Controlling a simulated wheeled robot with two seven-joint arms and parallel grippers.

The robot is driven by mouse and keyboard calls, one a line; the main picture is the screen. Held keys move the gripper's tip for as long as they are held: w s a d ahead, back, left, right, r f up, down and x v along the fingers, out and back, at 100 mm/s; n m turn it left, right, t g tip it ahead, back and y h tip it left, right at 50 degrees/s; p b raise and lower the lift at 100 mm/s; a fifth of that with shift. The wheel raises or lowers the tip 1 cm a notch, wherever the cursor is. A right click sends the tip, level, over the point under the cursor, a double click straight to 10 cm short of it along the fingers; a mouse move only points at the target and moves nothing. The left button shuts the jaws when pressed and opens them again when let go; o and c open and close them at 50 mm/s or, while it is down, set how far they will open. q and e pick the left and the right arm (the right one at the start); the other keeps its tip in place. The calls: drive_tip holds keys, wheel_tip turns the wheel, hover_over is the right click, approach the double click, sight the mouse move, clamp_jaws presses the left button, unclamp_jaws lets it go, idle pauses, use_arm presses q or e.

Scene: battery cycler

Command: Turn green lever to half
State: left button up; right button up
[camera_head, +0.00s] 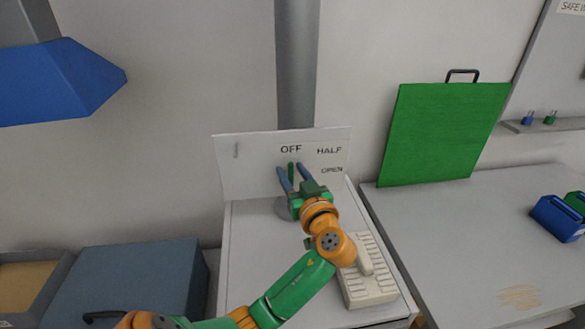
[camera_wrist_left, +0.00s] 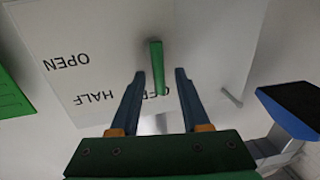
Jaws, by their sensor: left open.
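The green lever (camera_head: 291,172) stands in front of the white panel (camera_head: 253,180), upright just under the word OFF. HALF and OPEN are printed to its right. In the left wrist view the panel is upside down, and the green lever (camera_wrist_left: 156,60) overlaps the OFF label. My left gripper (camera_head: 290,168) is open, its two blue fingers on either side of the lever. It also shows in the left wrist view (camera_wrist_left: 160,73), with gaps seen between the fingers and the lever. The lever's base is partly hidden. My right gripper is in neither view.
A pale ribbed device (camera_head: 368,285) sits on the white cabinet top beside my left arm. A green board (camera_head: 440,135) leans on the wall at right. A blue-grey case (camera_head: 130,285) stands at lower left. The right counter (camera_head: 450,240) is mostly clear.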

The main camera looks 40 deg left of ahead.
use_arm(q)
drive_tip(key=shift+d, duration=0.15)
clamp_jaws()
drive_tip(key=shift+w+d+f+m+t+y+b, duration=0.25)
drive_tip(key=shift+m+b, duration=0.45)
drive_tip(key=shift+m, duration=0.85)
drive_tip(key=shift+w+d+f+m+t+b, duration=0.1)
drive_tip(key=shift+w+d+m+t+b, duration=0.4)
drive_tip(key=shift+m, duration=1.1)
drive_tip(key=shift+w+a+f+m+t+y+b, duration=0.15)
drive_tip(key=shift+m+b, duration=0.7)
drive_tip(key=shift+m, duration=0.7)
drive_tip(key=shift+s+d, duration=0.1)
unclamp_jaws()
